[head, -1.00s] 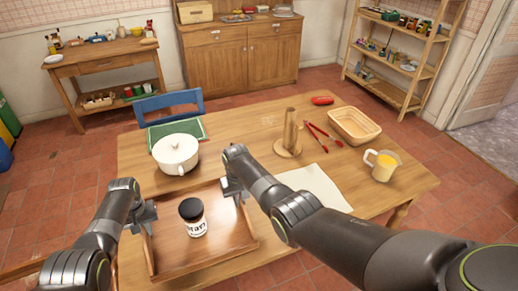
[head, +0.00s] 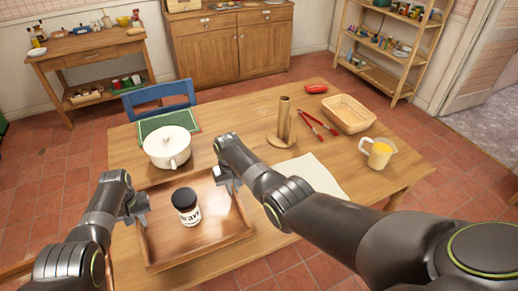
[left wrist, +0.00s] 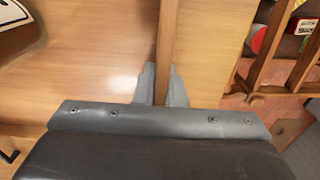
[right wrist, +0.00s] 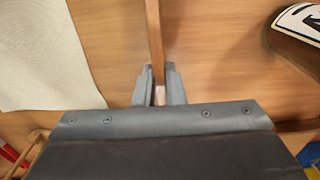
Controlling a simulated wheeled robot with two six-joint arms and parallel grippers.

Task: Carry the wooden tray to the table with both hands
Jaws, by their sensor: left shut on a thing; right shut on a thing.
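The wooden tray (head: 206,237) is at the front left of the wooden table (head: 345,171), over its near part. I cannot tell whether it touches the tabletop. A jar (head: 186,207) with a dark lid and a white label stands upright in it. My left gripper (head: 138,214) is shut on the tray's left wall, also seen between the fingers in the left wrist view (left wrist: 161,82). My right gripper (head: 227,180) is shut on the right wall, which shows in the right wrist view (right wrist: 157,72).
A blue chair (head: 160,95) stands behind.

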